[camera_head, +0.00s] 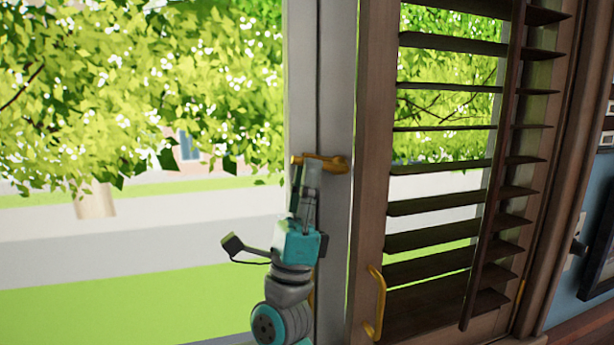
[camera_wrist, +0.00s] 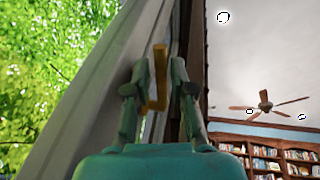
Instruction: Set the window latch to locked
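The gold window latch (camera_head: 335,165) is on the pale window frame (camera_head: 338,60), near the frame's inner edge. Its handle points left, roughly level, in the head view. My gripper (camera_head: 305,178) is raised just below the handle's left part, with its fingertips at the handle. In the wrist view the gold latch (camera_wrist: 160,72) shows between the two fingers of my gripper (camera_wrist: 160,75). The fingers are apart, with a small gap seen on either side of the latch. I cannot tell whether either finger touches it.
A brown louvred shutter (camera_head: 440,206) stands right of the frame, with a gold pull handle (camera_head: 377,303) low on its edge. Dark framed things are on the blue wall at far right. The wrist view shows a ceiling fan (camera_wrist: 265,106) and bookcases (camera_wrist: 268,155) far off.

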